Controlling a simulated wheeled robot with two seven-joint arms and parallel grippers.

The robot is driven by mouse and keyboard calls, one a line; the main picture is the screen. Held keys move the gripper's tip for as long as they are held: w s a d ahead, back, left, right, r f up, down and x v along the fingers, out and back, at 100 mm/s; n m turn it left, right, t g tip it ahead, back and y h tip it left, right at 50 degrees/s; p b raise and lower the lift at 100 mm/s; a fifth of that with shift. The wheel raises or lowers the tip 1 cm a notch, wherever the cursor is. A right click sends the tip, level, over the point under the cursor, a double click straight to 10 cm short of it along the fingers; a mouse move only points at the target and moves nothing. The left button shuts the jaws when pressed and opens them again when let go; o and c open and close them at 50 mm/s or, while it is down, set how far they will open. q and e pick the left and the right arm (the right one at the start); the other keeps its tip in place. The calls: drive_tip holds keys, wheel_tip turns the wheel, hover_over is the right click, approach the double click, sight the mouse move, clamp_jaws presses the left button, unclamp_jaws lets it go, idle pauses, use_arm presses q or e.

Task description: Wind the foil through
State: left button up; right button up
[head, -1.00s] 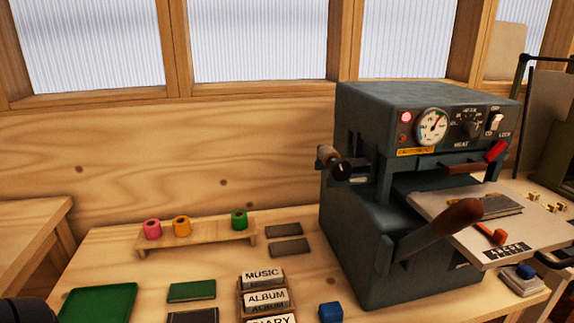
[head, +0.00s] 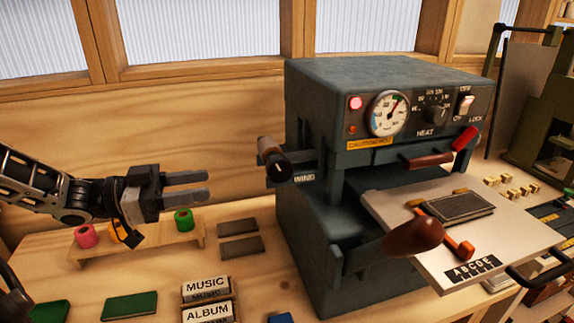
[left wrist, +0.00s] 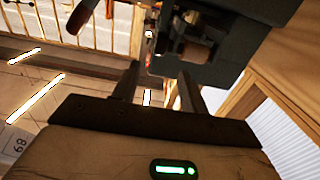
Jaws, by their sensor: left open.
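The grey-green press (head: 390,75) stands on the bench right of centre. A dark winding knob (head: 273,160) with a brown grip sticks out of its left side, by a WIND label (head: 304,178). My left gripper (head: 207,186) is open and empty, its fingers pointing right toward the knob with a clear gap. The press also shows in the left wrist view (left wrist: 215,25), beyond the open fingers. Pink (head: 87,236), orange (head: 122,233) and green (head: 184,220) foil rolls sit on a wooden rack (head: 150,240); my gripper partly hides the orange one. No foil strip is distinguishable inside the press.
A pale press table (head: 385,203) holds a grey book (head: 453,207) and an orange-red tool (head: 459,246). A lever with a brown grip (head: 413,237) juts forward. Label blocks (head: 207,287) and dark slabs (head: 241,247) lie on the bench. A red lamp (head: 355,103) is lit.

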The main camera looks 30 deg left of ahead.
sight(279, 181)
use_arm(q)
drive_tip(key=b+x, duration=0.2)
drive_tip(key=x, duration=1.1)
drive_tip(key=shift+w+a+f, duration=0.1)
drive_tip(key=shift+w, duration=0.2)
drive_tip(key=shift+w+b, duration=0.2)
drive_tip(key=shift+b, duration=0.45)
drive_tip(key=shift+w+d+b, duration=0.3)
drive_tip(key=shift+d+b, duration=0.1)
drive_tip(key=shift+b, duration=0.5)
drive_tip(key=shift+w+d+b, duration=0.2)
drive_tip(key=shift+d+b, duration=0.05)
drive_tip(key=shift+b, duration=0.3)
drive_tip(key=shift+d+r, duration=0.1)
drive_tip(key=shift+r, duration=0.3)
use_arm(e)
drive_tip(key=f, duration=0.1)
drive_tip(key=a+f, duration=0.1)
drive_tip(key=f, duration=0.1)
drive_tip(key=shift+w, duration=0.15)
drive_tip(key=shift+r+y, duration=0.1)
drive_tip(key=shift+y, duration=0.2)
use_arm(q)
drive_tip(key=shift+c, duration=0.3)
